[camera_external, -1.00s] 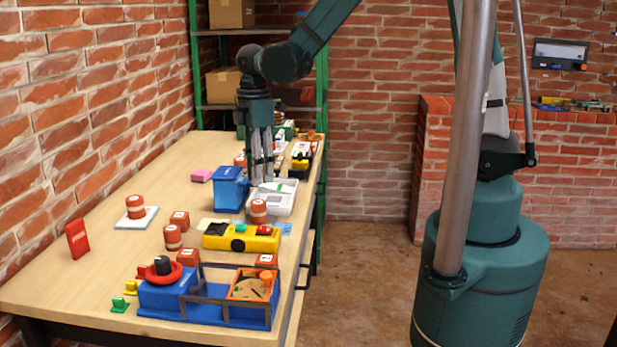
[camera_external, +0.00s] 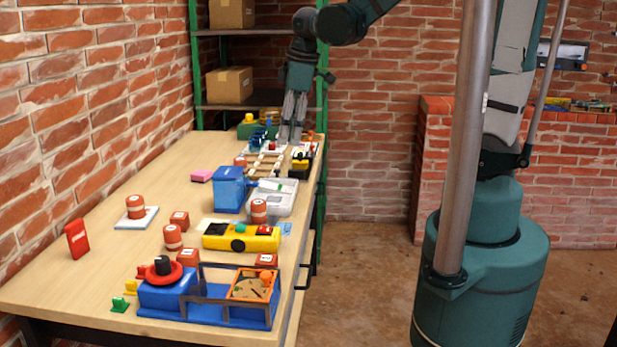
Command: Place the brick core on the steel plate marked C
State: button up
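Several red cylinders with pale bands, which look like brick cores, stand on the wooden bench. One core (camera_external: 135,206) stands on a pale flat plate (camera_external: 150,216) at the left. Another core (camera_external: 172,237) stands on bare wood, and a third core (camera_external: 258,210) stands by the grey-white tray. No letter C can be read, so I cannot tell which plate is the marked one. My gripper (camera_external: 291,137) points down over the far end of the bench, well behind these cores. Its fingers are too small to judge their opening, and no held object shows.
A blue bin (camera_external: 229,190), a grey-white tray (camera_external: 280,197) and a yellow device (camera_external: 241,238) fill the bench's middle. A blue fixture (camera_external: 205,300) stands in front. The left front bench surface is mostly clear.

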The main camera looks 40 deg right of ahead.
jog(key=s+d+r+m+t, duration=0.2)
jog(key=s+d+r+m, duration=0.2)
jog(key=d, duration=0.4)
jog(key=s+d+r+m+t, duration=0.3)
jog(key=s+d+r+m, duration=0.2)
jog(key=s+d+m, duration=0.1)
jog(key=shift+s+d+m+h, duration=0.2)
jog(key=shift+d+m+h, duration=0.25)
jog(key=shift+d, duration=0.5)
